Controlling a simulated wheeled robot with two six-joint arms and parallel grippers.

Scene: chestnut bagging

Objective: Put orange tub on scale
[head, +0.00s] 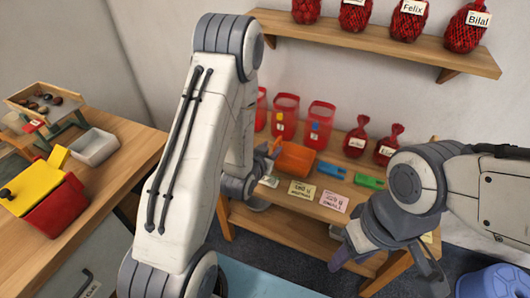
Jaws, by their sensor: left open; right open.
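The orange tub (296,159) stands at the left part of the bench top, in front of the red containers. My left gripper (268,168) is open at the tub's left end, and my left arm hides part of that area. I cannot tell whether its fingers touch the tub. A small pale item (269,181) shows in front of the tub, partly hidden by the gripper. I cannot make out the scale for certain. My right gripper (386,268) is open and empty, pointing down in front of the bench's right side.
Red containers (285,116), red net bags (357,138), a blue item (331,170), a green item (369,181) and label cards (334,201) crowd the bench (277,222). A wall shelf (385,42) holds more bags. The left table (106,198) carries a yellow-lidded red box (54,207) and grey tray (94,147).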

